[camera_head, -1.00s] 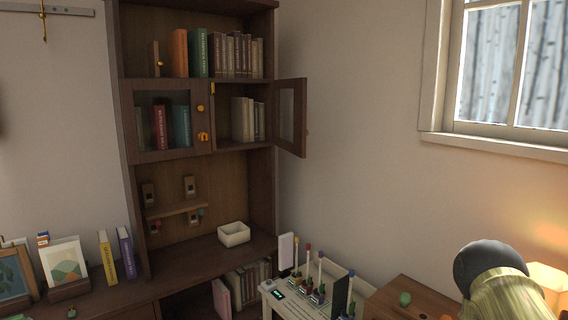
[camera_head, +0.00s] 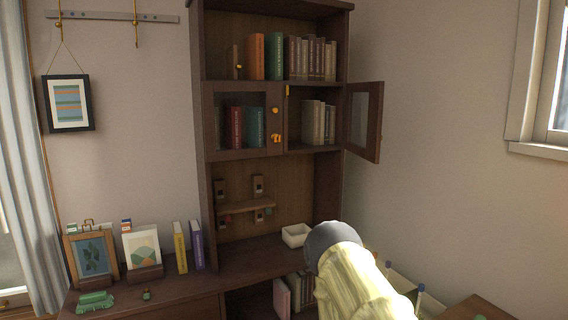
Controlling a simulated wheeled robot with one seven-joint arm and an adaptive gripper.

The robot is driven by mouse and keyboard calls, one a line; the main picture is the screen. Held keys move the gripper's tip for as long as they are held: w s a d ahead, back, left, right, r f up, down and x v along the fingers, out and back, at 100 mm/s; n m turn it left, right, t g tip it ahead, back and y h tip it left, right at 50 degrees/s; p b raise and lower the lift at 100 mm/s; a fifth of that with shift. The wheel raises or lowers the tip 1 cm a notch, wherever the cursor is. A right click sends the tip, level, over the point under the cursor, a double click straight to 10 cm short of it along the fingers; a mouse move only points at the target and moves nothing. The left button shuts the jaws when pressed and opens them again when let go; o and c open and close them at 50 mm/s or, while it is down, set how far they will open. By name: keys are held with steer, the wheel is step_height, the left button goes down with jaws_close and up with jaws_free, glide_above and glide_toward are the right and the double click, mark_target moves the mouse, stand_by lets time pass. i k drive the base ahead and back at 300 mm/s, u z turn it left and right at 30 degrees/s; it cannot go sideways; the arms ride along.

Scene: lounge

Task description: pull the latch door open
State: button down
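The bookcase has a pair of small glazed doors. My arm (camera_head: 355,275) rises from the bottom of the view, in front of the lower right of the bookcase. My gripper cannot be made out, so its fingers and any contact are hidden.
Picture frames (camera_head: 92,253) and upright books (camera_head: 180,247) stand at the left. A framed picture (camera_head: 69,103) hangs on the wall. A window (camera_head: 545,90) is at the right.

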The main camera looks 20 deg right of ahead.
mark_target(375, 90)
steer(key=u, duration=0.5)
steer(key=i, duration=1.15)
steer(key=z, duration=1.4)
